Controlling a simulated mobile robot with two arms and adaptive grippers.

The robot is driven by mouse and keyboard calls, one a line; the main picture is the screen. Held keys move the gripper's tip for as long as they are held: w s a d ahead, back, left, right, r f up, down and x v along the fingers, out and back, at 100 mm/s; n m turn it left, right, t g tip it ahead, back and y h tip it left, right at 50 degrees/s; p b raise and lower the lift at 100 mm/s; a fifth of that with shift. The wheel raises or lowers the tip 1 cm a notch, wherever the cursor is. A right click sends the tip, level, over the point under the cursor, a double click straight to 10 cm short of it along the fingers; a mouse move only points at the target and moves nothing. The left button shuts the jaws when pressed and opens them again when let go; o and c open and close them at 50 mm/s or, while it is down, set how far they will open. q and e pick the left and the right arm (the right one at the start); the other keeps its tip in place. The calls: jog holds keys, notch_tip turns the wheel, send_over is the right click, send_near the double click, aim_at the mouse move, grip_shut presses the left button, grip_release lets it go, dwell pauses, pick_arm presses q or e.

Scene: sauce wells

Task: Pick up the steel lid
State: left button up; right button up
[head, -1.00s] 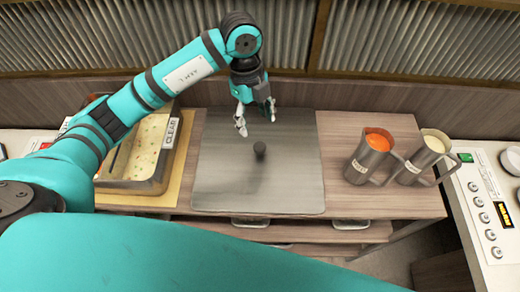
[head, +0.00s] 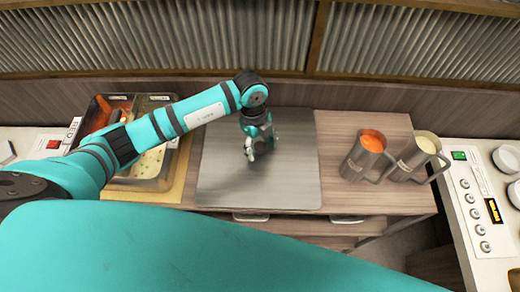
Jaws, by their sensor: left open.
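The steel lid (head: 292,182) is a flat, square, brushed-metal plate on the middle of the wooden counter. My left gripper (head: 259,152) is over the middle of the lid, pointing down. It is open, low, and at the place of the lid's dark knob, which is hidden behind the fingers. I cannot tell whether the fingers touch the knob or the lid. My right gripper is not in view.
A divided food tray (head: 168,180) stands left of the lid, partly hidden by my left arm. An orange-filled metal pitcher (head: 357,162) and a cream-filled pitcher (head: 413,160) stand to the right. Beyond them is a white control panel (head: 470,205).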

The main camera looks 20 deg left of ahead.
aim_at(260, 146)
pick_arm(q)
grip_shut()
jog(key=shift+w+r, duration=0.1)
dwell(0.4)
jog(key=shift+s+r+b, duration=0.2)
jog(key=shift+r+b, duration=0.05)
jog(key=shift+b, duration=0.45)
notch_tip(260, 146, up, 7)
jog(key=shift+d+f+b, duration=0.1)
jog(key=shift+f+b, duration=0.1)
jog(key=shift+b, duration=0.85)
jog(key=s+d+b, duration=0.2)
jog(key=s, duration=0.7)
jog(key=s+d+b, duration=0.2)
jog(key=s+d, duration=0.1)
jog(key=s, duration=0.7)
jog(key=shift+d, duration=0.2)
